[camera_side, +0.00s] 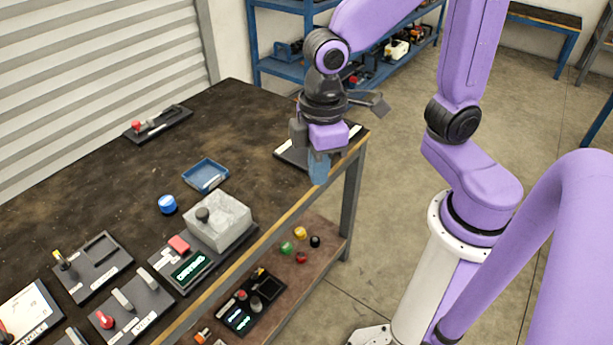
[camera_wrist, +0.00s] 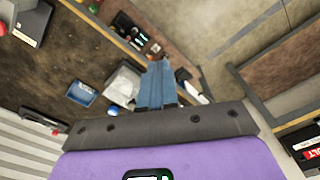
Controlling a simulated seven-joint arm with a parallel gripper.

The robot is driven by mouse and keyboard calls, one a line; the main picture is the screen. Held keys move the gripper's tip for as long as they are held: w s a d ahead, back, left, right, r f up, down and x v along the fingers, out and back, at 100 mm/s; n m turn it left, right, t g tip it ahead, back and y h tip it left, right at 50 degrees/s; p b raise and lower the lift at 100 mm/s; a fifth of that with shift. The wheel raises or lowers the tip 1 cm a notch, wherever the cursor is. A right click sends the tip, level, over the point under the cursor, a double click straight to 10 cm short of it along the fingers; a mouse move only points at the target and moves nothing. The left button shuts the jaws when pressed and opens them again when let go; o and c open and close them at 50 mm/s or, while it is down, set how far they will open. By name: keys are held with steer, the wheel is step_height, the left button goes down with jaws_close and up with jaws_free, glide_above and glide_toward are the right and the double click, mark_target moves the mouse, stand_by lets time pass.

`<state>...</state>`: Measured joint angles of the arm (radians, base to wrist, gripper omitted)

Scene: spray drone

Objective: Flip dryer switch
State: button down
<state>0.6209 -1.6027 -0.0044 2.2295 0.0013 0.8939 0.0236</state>
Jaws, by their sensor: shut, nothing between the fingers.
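No label reading "dryer" is legible, so I cannot tell which switch is the dryer's. One black panel (camera_side: 133,312) at the front left in the side view carries a red knob (camera_side: 105,320) and pale levers (camera_side: 122,299). Another black panel (camera_side: 95,268) carries a yellow-tipped lever (camera_side: 60,257). A long black panel (camera_side: 160,124) with a red-tipped lever (camera_side: 137,126) lies at the back. My gripper (camera_side: 319,180) is shut and empty at the table's right end, its blue fingers pointing down. The shut fingers also show in the wrist view (camera_wrist: 160,65).
A dark plate (camera_side: 291,155) lies beside my gripper and is partly hidden by it. A grey block (camera_side: 218,222), a display panel (camera_side: 190,268), a blue tray (camera_side: 205,175) and a blue round object (camera_side: 167,204) stand on the table. The middle back is clear.

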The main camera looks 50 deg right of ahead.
steer(key=s+d+n, duration=0.1)
steer(key=s+d, duration=0.7)
steer(key=s, duration=0.1)
steer(key=shift+d+n, duration=0.25)
steer(key=shift+n, duration=0.05)
steer(key=w+a+f+m+t, duration=0.1)
steer(key=w+a+f+m, duration=0.2)
steer(key=w+a, duration=0.5)
steer(key=w+a+f+m+t, duration=0.1)
steer(key=w+a+f+m, duration=0.2)
steer(key=w, duration=1.1)
steer(key=w+a+f+m+t, duration=0.1)
steer(key=w+a+f+m, duration=0.2)
steer(key=w+a, duration=0.9)
steer(key=a+m, duration=0.2)
steer(key=m, duration=0.1)
steer(key=shift+m, duration=0.3)
